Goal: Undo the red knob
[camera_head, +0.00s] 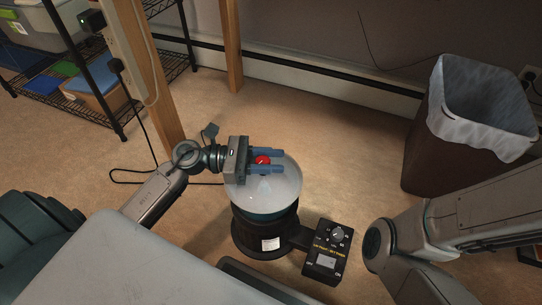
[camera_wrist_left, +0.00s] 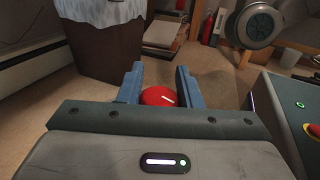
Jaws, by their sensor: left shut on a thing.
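The red knob (camera_head: 262,160) is small and round with a white pointer mark. It sits over the top of a pale, glassy dome (camera_head: 283,190) on a dark round base. My left gripper (camera_head: 281,161) reaches in from the left, its two blue fingers on either side of the knob, shut on it. In the left wrist view the knob (camera_wrist_left: 157,96) shows between the blue fingers (camera_wrist_left: 158,80), its white mark slanting; its lower part is hidden by the gripper body. My right arm shows at the right, but its gripper is out of view.
A black control box (camera_head: 327,252) with a dial joins the base at the right. A dark bin with a white liner (camera_head: 468,125) stands at the right. A wooden post (camera_head: 150,75) and wire shelf (camera_head: 95,105) stand at the left. The floor between is mostly clear.

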